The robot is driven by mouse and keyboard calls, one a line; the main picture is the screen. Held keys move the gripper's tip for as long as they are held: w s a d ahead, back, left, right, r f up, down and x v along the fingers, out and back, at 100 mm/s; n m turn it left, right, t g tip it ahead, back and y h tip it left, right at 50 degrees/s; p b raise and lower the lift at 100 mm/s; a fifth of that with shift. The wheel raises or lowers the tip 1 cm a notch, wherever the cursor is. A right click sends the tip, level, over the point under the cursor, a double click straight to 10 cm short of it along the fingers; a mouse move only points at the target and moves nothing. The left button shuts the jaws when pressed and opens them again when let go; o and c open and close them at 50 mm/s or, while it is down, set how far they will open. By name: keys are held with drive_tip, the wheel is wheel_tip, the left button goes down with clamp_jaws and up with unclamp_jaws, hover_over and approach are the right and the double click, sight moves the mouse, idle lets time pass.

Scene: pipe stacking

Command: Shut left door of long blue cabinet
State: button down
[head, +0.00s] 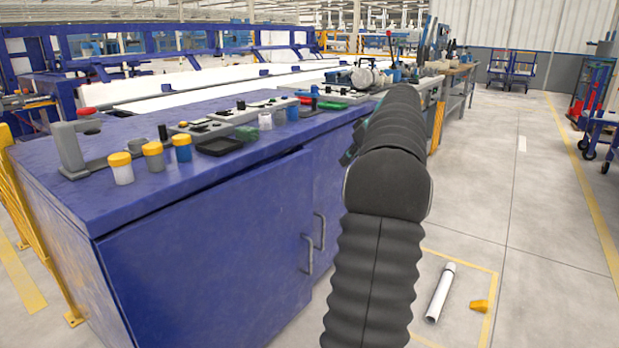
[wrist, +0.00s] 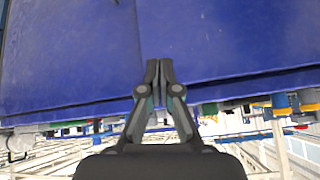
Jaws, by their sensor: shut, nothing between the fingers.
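The long blue cabinet (head: 110,180) stands at the left in the head view. Its left door (head: 205,260) looks slightly ajar, its handle edge standing out from the front. The left door's grey handle (head: 308,254) is beside the handle (head: 320,231) of the right door (head: 335,185). The wrist view is upside down, so the left door (wrist: 245,35) is at its right and the right door (wrist: 65,50) at its left. My gripper (wrist: 160,66) is shut and empty, in front of the doors near their seam. Contact cannot be told.
A white pipe (head: 440,292) and an orange piece (head: 479,306) lie on the floor at the right. A yellow post (head: 40,220) stands by the cabinet's left end. The aisle at right is open.

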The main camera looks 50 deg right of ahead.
drive_tip(key=w+a+f+n+t, duration=0.1)
drive_tip(key=w+t, duration=0.1)
drive_tip(key=p, duration=0.1)
approach(300, 177)
drive_tip(key=shift+n, duration=0.4)
drive_tip(key=x, duration=0.5)
drive_tip(key=shift+w+d+f, duration=0.1)
drive_tip(key=shift+d+f, duration=0.05)
drive_tip(key=shift+f, duration=0.25)
drive_tip(key=shift+w, duration=0.35)
